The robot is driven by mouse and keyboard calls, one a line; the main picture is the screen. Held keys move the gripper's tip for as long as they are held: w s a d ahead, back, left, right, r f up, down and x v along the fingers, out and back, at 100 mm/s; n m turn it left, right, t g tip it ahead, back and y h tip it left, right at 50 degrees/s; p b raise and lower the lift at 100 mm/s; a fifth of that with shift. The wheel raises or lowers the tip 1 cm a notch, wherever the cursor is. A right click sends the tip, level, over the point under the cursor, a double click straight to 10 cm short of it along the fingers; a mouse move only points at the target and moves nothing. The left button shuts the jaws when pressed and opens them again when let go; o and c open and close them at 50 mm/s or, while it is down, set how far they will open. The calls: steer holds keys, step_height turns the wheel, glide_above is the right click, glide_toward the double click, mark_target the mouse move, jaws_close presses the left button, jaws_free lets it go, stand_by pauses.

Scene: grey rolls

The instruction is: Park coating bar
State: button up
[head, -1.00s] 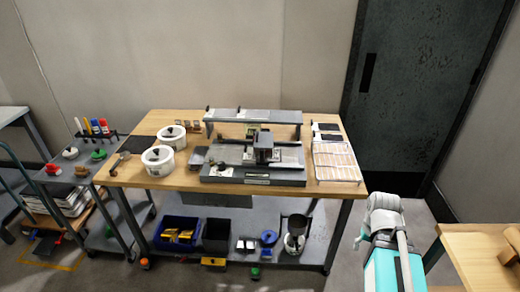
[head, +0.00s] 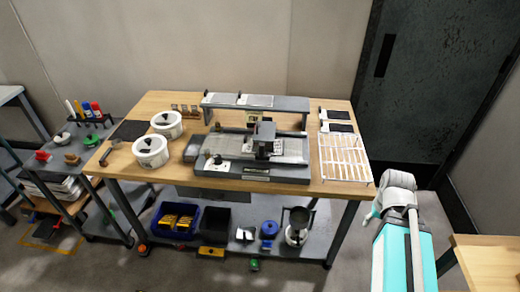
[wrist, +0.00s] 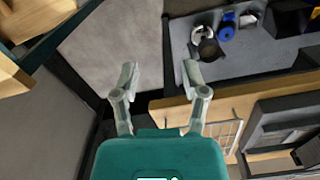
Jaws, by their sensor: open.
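A grey coating machine (head: 225,180) sits on the wooden workbench, with a dark upright carriage block (head: 265,133) over its flat bed. I cannot single out a coating bar on it for sure. A raised grey shelf (head: 290,104) stands behind the machine. My gripper (wrist: 159,76) is open and empty in the wrist view, its two fingers wide apart over the floor and bench edge. In the head view my arm is at the right, beyond the bench's right front corner, and apart from the machine.
A white wire rack (head: 345,160) lies at the bench's right end. Two white tubs (head: 151,152) stand at the left. The lower shelf (head: 330,235) holds a blue bin (head: 173,220) and a dark bin. Another wooden table (head: 490,265) is at the lower right.

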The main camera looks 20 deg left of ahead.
steer(key=shift+d, duration=0.15)
steer(key=shift+o, duration=0.6)
steer(key=w+a+r+n+p, duration=0.2)
steer(key=w+a+r+p, duration=0.2)
steer(key=w+a, duration=0.3)
steer(key=w+a+r+n+p, duration=0.2)
steer(key=w+a+r+p, duration=0.25)
steer(key=a, duration=0.45)
steer(key=w+a+r+n+p, duration=0.1)
steer(key=w+a+r+p, duration=0.1)
steer(key=a, duration=0.7)
steer(key=w+a+r+n+p, duration=0.2)
steer(key=a+r+p, duration=0.1)
steer(key=a, duration=0.5)
steer(key=w+a+r+n+p, duration=0.2)
steer(key=a+r+p, duration=0.1)
steer(key=a, duration=0.6)
steer(key=shift+a, duration=0.35)
steer(key=shift+f, duration=0.15)
